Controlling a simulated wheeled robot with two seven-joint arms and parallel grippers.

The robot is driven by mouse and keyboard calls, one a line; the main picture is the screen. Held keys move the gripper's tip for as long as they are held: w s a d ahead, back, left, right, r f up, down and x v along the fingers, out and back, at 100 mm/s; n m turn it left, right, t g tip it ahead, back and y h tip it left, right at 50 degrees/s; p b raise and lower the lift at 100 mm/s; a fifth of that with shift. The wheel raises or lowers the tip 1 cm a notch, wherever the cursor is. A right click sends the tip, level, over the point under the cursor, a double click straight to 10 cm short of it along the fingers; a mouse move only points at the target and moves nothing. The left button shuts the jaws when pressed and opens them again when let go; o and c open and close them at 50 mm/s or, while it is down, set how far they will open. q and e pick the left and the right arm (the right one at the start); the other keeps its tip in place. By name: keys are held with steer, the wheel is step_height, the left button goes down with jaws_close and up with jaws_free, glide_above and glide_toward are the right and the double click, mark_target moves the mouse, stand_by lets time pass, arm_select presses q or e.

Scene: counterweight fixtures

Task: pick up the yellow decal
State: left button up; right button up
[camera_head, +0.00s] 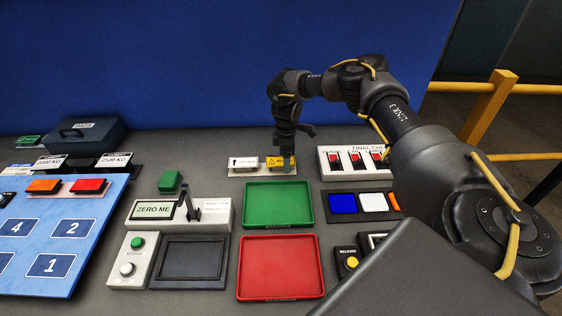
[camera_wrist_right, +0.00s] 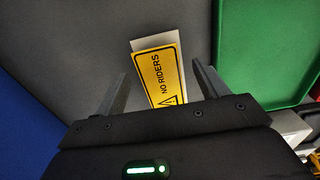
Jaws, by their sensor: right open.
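The yellow decal (camera_head: 274,161) lies at the end of a light strip behind the green tray, partly covered by my right gripper in the head view. In the right wrist view the decal (camera_wrist_right: 158,76) reads "NO RIDERS" and has a pale backing under it. My right gripper (camera_head: 287,160) points down over the decal's right end. In the right wrist view its two fingers (camera_wrist_right: 160,75) stand apart, one on each side of the decal, with gaps on both sides. The decal's near end is hidden by the gripper body. My left gripper is not in view.
A white decal (camera_head: 242,162) sits left of the yellow one. The green tray (camera_head: 278,204) and the red tray (camera_head: 280,267) are empty in front. A white switch panel (camera_head: 355,162) stands close on the right. The blue wall (camera_head: 200,60) rises behind.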

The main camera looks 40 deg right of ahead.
steer(key=c, duration=1)
steer(key=shift+c, duration=0.2)
steer(key=shift+r, duration=0.1)
